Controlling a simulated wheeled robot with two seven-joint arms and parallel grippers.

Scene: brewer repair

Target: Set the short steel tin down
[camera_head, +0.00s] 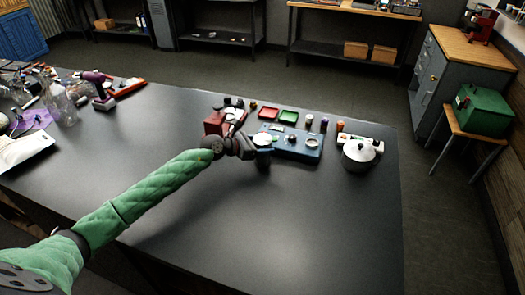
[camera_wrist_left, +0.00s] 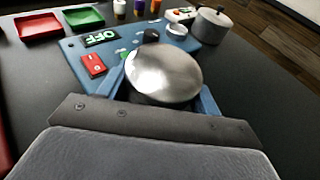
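The short steel tin (camera_wrist_left: 165,72) shows in the left wrist view as a shiny, round, domed silver top. It sits between the two blue fingers of my left gripper (camera_wrist_left: 163,95), which appear shut on its sides. Its lower part is hidden by the gripper. In the head view my left gripper (camera_head: 256,152) is at the left end of a blue board (camera_head: 295,152), and a pale round top (camera_head: 262,139) shows beside it. I cannot tell whether the tin touches the board or table. My right gripper is not in view.
The blue board carries an OFF label (camera_wrist_left: 101,38), a red switch (camera_wrist_left: 93,65) and a pale ring (camera_head: 312,141). Behind it lie a red tray (camera_head: 268,113) and a green tray (camera_head: 288,116). A lidded pot (camera_head: 358,155) stands right. The table's front (camera_head: 300,225) is clear.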

